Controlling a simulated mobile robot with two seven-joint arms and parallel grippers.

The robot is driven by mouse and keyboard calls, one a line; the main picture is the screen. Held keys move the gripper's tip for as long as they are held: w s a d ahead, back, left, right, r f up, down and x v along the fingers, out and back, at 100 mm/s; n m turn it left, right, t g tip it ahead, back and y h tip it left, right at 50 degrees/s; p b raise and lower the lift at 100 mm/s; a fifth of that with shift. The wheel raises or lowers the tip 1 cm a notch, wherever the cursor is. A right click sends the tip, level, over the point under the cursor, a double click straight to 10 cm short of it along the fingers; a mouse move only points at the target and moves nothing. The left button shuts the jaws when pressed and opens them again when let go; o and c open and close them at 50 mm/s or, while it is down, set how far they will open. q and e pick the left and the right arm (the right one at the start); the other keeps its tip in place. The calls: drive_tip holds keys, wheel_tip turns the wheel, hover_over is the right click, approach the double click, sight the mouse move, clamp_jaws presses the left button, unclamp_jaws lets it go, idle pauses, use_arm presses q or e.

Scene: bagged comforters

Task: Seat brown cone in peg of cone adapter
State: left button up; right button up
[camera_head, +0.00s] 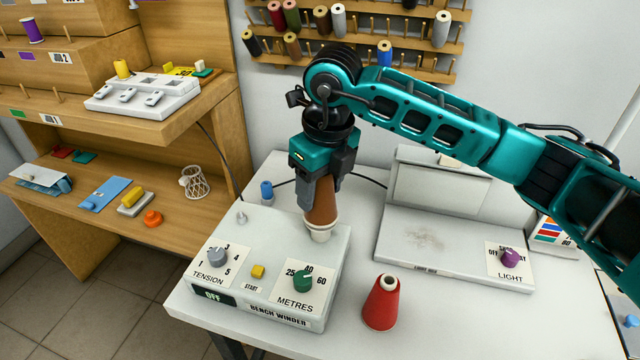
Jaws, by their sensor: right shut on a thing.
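The brown cone (321,205) is held upright, or nearly so, in my right gripper (320,180). The jaws are shut around its upper part and hide that part. Directly under the cone is a pale stepped piece (320,232), which looks like the cone adapter, on the top of the white bench winder (255,225). Its peg is not visible. The cone's lower edge meets the pale piece in the picture; I cannot tell whether it is seated or just above. My left gripper is not in view.
A red cone (382,303) stands on the white table right of the winder. A grey light box (450,235) stands behind it. A small blue spool (266,191) is behind the winder. Thread racks (365,30) hang on the wall; wooden shelves (130,180) stand left.

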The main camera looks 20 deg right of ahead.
drive_tip(key=shift+f, duration=0.3)
drive_tip(key=o, duration=1.5)
drive_tip(key=shift+r, duration=0.2)
drive_tip(key=shift+s+r+p, duration=0.1)
drive_tip(key=shift+r+p, duration=0.5)
drive_tip(key=shift+r, duration=0.45)
drive_tip(key=shift+s+d+r+p, duration=0.1)
drive_tip(key=shift+r+p, duration=0.65)
drive_tip(key=shift+r, duration=0.4)
drive_tip(key=shift+s+d+r+p, duration=0.1)
drive_tip(key=shift+r+p, duration=0.6)
drive_tip(key=shift+r, duration=0.45)
